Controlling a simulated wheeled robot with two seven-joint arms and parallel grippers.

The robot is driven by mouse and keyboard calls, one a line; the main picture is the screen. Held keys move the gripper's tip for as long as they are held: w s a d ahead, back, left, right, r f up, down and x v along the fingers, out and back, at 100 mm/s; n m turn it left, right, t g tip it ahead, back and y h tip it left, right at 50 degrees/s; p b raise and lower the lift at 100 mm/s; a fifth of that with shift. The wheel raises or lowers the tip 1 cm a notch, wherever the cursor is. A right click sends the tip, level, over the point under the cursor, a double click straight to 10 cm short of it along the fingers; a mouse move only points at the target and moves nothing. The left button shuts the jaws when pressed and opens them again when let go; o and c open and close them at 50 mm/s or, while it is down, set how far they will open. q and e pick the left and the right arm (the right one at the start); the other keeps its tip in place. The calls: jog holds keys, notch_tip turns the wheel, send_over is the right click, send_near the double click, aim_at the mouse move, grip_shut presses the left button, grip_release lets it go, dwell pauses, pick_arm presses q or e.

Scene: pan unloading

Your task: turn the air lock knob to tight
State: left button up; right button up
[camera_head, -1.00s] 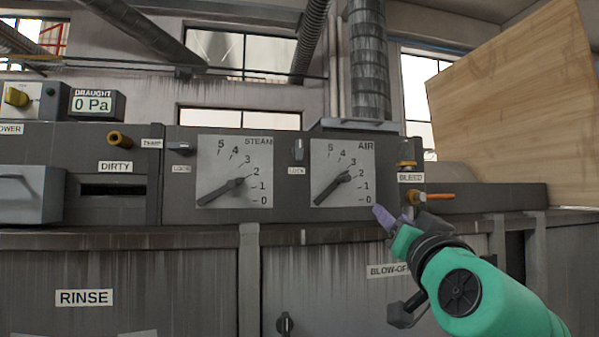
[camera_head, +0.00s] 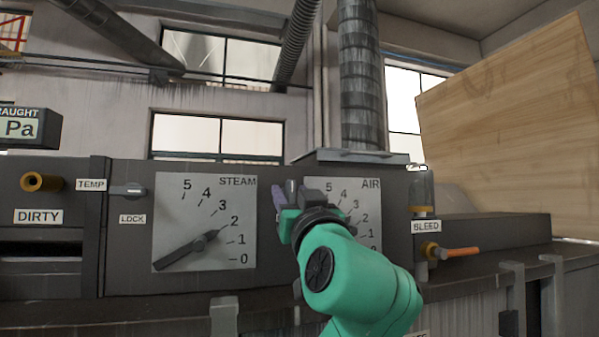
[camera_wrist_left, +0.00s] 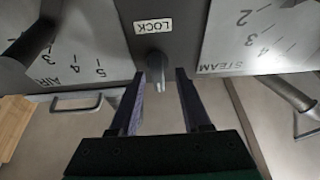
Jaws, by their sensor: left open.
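The air lock knob (camera_wrist_left: 159,70) is a small grey lever beside a LOCK label (camera_wrist_left: 153,26) in the left wrist view, where the panel appears upside down. My left gripper (camera_head: 291,197) is open, and its two purple-grey fingers stand on either side of the knob in the left wrist view. I cannot tell whether either finger touches it. In the head view the gripper is at the panel between the STEAM dial (camera_head: 185,225) and the AIR dial (camera_head: 371,200), covering the lock's label and part of the AIR dial. No tight mark is readable. My right gripper is not in view.
Another lock knob (camera_head: 127,190) lies sideways left of the STEAM dial. At the right are the bleed valve with an orange handle (camera_head: 462,252) and a large wooden board (camera_head: 510,120). A dark ledge runs below the panel.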

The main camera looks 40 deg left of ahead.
pick_arm(q)
jog(key=shift+w+a+r, duration=0.25)
jog(key=shift+w+a, duration=0.15)
jog(key=shift+a, duration=0.15)
jog(key=shift+s+d+r, duration=0.2)
jog(key=shift+s+d, duration=0.1)
jog(key=shift+d, duration=0.45)
jog(key=c, duration=0.3)
grip_shut()
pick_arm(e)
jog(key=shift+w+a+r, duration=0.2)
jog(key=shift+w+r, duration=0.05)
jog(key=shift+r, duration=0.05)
